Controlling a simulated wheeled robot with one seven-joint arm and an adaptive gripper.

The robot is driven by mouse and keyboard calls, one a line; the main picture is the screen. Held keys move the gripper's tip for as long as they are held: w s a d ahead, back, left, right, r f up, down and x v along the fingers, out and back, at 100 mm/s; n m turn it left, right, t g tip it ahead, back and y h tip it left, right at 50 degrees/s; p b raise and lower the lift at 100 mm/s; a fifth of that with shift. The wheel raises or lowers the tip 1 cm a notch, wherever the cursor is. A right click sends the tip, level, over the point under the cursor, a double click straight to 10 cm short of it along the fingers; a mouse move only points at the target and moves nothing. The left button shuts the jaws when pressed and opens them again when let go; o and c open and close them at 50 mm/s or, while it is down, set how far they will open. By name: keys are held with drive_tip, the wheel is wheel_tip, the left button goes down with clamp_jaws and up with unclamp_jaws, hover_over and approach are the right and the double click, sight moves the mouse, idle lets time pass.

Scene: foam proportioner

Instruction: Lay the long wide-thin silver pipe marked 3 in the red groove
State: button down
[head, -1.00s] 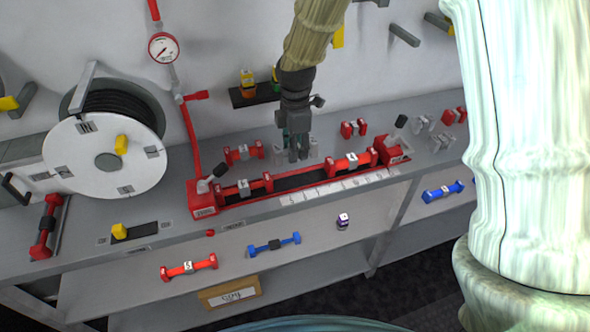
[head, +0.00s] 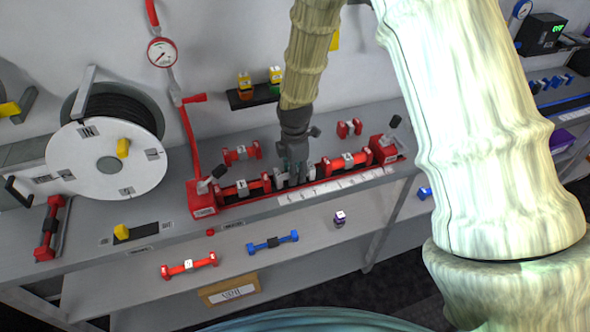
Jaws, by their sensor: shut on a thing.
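My gripper (head: 292,180) points down at the red groove (head: 240,203) on the bench. It is shut on a silver pipe (head: 281,180) with light grey ends, partly hidden by the fingers. The silver pipe is in the gap between two red pipes, the left one (head: 240,187) and the right one (head: 346,162), which lie in the groove. I cannot read its mark or tell whether it rests on the groove floor.
A hose reel (head: 105,160) is at left. A lower shelf holds a red pipe (head: 189,265), a blue pipe (head: 272,242) and a small purple-and-white piece (head: 340,219). My arm hides the right of the bench.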

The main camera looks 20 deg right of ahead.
drive_tip(key=shift+f, duration=0.15)
drive_tip(key=c, duration=1.1)
unclamp_jaws()
drive_tip(key=shift+o, duration=0.2)
wheel_tip(320, 180, up, 12)
drive_tip(key=b, duration=0.3)
